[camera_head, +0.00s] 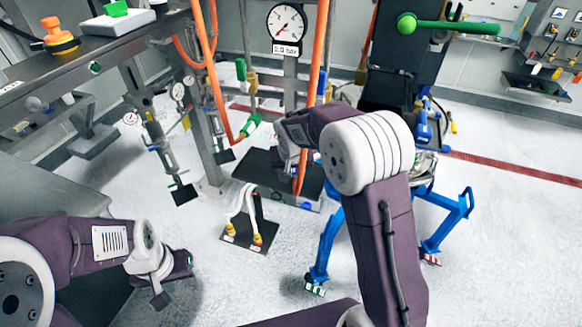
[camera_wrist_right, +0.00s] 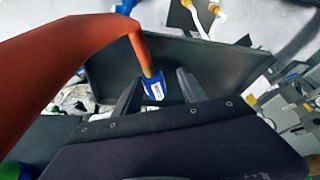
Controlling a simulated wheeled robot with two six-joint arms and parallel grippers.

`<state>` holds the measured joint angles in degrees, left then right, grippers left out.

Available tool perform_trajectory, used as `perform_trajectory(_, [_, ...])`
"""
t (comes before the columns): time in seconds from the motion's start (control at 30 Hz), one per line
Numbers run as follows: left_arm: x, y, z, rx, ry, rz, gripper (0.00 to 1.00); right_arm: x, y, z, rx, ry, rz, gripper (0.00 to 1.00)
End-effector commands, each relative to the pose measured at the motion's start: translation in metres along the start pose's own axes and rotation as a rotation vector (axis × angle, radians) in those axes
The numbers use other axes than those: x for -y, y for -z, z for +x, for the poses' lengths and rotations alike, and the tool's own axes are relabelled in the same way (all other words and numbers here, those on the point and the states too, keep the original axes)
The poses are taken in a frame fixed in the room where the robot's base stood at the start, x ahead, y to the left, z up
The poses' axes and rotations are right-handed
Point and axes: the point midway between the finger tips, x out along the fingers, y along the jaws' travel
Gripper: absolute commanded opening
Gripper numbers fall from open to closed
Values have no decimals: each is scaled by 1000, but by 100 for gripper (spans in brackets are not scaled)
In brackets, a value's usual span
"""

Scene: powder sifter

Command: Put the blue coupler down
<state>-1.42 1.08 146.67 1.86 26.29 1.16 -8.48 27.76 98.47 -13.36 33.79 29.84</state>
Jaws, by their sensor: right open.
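The blue coupler (camera_wrist_right: 153,88) sits at the end of the orange hose (camera_wrist_right: 141,55) in the right wrist view, over a dark tray (camera_wrist_right: 210,58). My right gripper (camera_wrist_right: 158,92) is open, with its two dark fingers apart on either side of the coupler. In the head view my right gripper is largely hidden behind its own arm, near the dark tray (camera_head: 257,172). A small blue patch shows by the tray's front edge there, too small to identify. My left gripper (camera_head: 173,281) is open and empty at the lower left, above the floor.
A gauge (camera_head: 287,25) hangs above. A blue-legged stand (camera_head: 325,245) is right of it, partly behind my right arm. The floor in front of the plate is clear.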

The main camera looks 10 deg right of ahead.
Motion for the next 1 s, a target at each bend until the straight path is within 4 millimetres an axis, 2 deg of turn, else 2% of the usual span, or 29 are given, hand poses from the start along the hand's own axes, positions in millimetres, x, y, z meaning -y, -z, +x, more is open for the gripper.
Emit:
perform_trajectory(0.3, [0,-2,14,0,0,0,36,1,1,-77,-9,3,0,49])
perform_trajectory(0.5, [0,-2,17,0,0,0,36,1,1,-111,-5,2,0,49])
perform_trajectory(0.67, [0,-2,17,0,0,0,36,0,0,-120,-3,2,0,49])
perform_trajectory(0.87, [0,-2,17,0,0,0,36,-2,-4,-116,7,1,-6,49])
perform_trajectory(0.97, [0,-2,17,0,0,0,36,-15,-39,-94,64,7,-43,49])
perform_trajectory(1.0, [0,-2,17,0,0,0,36,-24,-62,-81,97,13,-65,49])
